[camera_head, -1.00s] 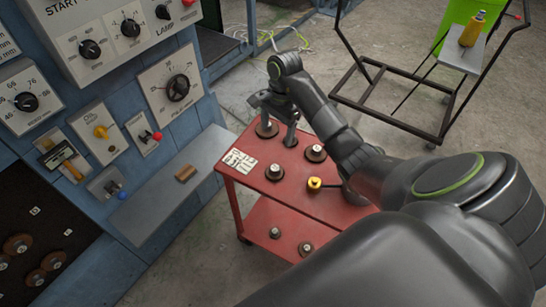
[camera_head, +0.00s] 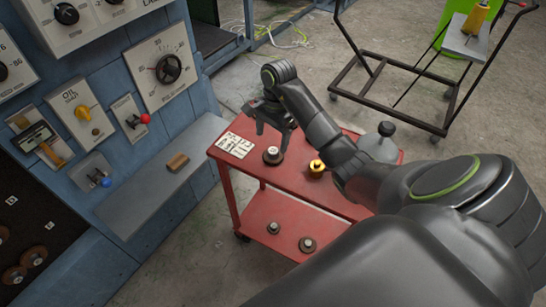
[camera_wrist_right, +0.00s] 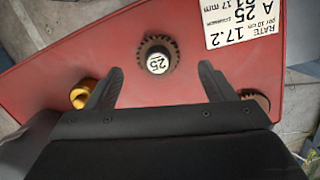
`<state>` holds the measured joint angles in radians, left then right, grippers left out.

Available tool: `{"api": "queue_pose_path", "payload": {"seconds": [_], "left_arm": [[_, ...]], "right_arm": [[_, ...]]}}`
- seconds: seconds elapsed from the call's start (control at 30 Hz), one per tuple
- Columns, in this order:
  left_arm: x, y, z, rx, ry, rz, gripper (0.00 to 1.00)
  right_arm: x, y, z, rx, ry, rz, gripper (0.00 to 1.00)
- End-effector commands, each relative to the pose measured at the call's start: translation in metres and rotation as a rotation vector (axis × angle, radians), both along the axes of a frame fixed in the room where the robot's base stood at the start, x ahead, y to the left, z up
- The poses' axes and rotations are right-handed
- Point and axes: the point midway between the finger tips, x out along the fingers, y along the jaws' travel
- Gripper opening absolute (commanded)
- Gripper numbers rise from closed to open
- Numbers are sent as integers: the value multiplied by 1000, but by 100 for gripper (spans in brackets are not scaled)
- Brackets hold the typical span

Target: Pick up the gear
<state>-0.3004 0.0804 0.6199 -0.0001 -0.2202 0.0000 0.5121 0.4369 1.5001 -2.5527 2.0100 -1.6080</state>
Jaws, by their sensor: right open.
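A dark toothed gear with a pale hub (camera_head: 272,156) lies on the red cart top (camera_head: 300,188). Another gear (camera_wrist_right: 259,98) is partly hidden behind the right-hand finger. My left gripper is not in view.
A printed card (camera_head: 234,145) lies on the cart. Two gears (camera_head: 274,229) sit on the lower shelf.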

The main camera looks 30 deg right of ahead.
Motion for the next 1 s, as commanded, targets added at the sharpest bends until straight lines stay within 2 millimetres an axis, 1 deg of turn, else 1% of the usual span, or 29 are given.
{"api": "queue_pose_path", "payload": {"seconds": [0.03, 0.27, 0.37, 0.63, 0.7, 0.8, 1.0], "left_arm": [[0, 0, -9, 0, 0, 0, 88], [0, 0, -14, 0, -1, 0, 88], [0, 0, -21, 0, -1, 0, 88], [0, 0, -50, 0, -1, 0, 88], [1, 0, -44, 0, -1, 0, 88], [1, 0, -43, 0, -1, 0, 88], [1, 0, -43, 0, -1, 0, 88]], "right_arm": [[0, 1, -9, 0, 0, 0, 76], [0, 1, -15, 0, 0, 0, 76], [-1, 0, -22, 0, 0, 0, 76], [-3, -5, -49, 0, 0, 0, 76], [-4, -3, -57, 2, 5, -1, 76], [-4, -2, -64, 1, 1, -1, 76], [-3, -2, -64, 0, 0, 0, 76]]}}
